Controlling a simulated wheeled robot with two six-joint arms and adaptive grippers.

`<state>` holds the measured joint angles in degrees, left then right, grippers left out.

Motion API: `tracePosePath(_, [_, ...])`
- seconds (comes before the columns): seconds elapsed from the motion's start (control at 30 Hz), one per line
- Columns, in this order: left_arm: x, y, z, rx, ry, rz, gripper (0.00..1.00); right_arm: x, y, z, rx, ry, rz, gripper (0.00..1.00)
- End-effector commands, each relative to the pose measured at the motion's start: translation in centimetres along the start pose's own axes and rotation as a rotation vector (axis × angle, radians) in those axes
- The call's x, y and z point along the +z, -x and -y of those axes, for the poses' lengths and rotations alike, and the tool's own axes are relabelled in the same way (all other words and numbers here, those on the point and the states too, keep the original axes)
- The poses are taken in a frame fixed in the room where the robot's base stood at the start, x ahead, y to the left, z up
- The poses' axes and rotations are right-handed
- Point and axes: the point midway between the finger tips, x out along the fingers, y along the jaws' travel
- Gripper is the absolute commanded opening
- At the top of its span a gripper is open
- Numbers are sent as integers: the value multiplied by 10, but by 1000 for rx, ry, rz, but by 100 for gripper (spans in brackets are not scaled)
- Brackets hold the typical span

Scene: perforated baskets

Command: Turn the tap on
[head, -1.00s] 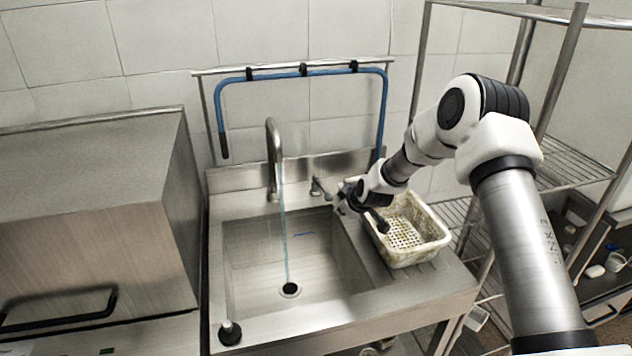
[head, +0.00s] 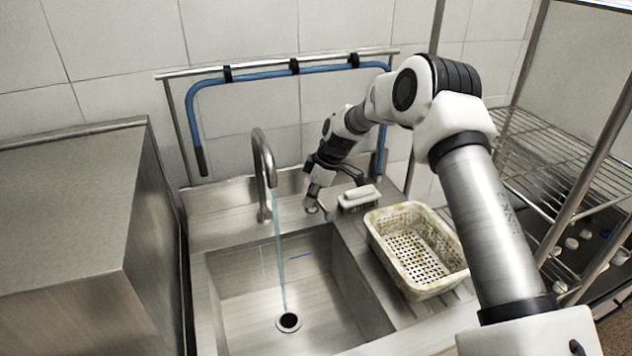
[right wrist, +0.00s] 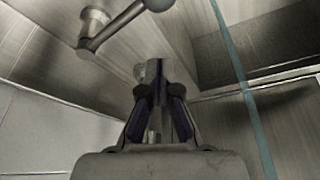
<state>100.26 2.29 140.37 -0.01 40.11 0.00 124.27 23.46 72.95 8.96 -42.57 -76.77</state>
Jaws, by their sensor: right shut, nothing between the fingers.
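The curved metal tap (head: 263,165) stands at the back of the sink (head: 225,285). A thin blue stream of water (head: 280,260) runs from its spout down to the drain; the stream also shows in the right wrist view (right wrist: 245,90). The tap lever (right wrist: 115,28), a round hub with a ball-ended arm, is at the top of the right wrist view. My right gripper (head: 314,205) is at the sink's back ledge, right of the spout, and hides most of the lever in the head view. Its fingers (right wrist: 157,75) are shut and empty, apart from the lever in the picture. My left gripper is out of view.
A perforated basket (head: 375,240) stands on the drainboard right of the basin. A small white-topped object (head: 360,194) sits on the back ledge beside my gripper. A blue hose (head: 290,72) hangs on a wall rail. A wire shelf (head: 535,160) is at the right.

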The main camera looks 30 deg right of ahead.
Motion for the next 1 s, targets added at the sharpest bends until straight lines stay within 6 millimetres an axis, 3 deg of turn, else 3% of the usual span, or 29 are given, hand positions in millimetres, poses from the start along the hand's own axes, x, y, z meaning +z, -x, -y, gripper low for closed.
tracePosePath(0.1, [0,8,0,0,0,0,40,-1,-24,0,-1,0,3,0])
tracePosePath(0.4, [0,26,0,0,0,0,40,38,-18,0,1,-2,0,0])
tracePosePath(0.77, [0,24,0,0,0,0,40,40,-20,0,1,1,0,0])
tracePosePath(1.0, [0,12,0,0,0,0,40,44,-21,-3,-11,39,-2,0])
